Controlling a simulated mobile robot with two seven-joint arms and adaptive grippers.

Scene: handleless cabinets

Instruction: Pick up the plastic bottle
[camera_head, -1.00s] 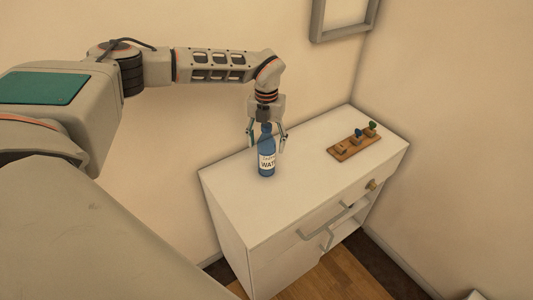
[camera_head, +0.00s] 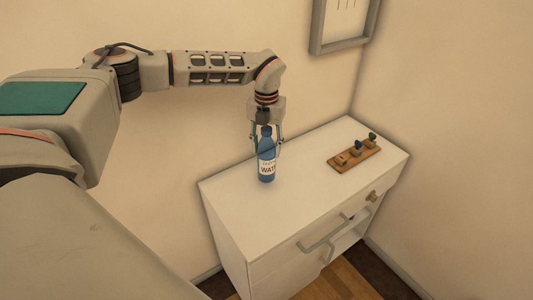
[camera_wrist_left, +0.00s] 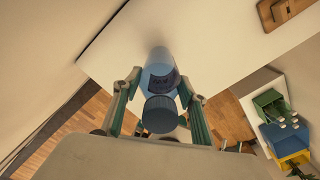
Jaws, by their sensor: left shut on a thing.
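The plastic bottle (camera_head: 266,160) is blue with a white label reading "WAT…" and a dark blue cap. It stands upright on the white cabinet top, near the wall. My left gripper (camera_head: 267,146) comes down from above and is shut on the bottle's upper part, one finger on each side. In the left wrist view the bottle (camera_wrist_left: 160,85) lies between the two green-and-grey fingers (camera_wrist_left: 158,100), cap toward the camera. My right gripper is not in view.
The white cabinet (camera_head: 235,205) has handles on its front and an open lower part. A wooden board (camera_head: 354,155) with several small pieces lies at its right. A picture frame (camera_head: 340,45) hangs above. In the wrist view, a green and a blue-yellow object (camera_wrist_left: 285,140) show at the right.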

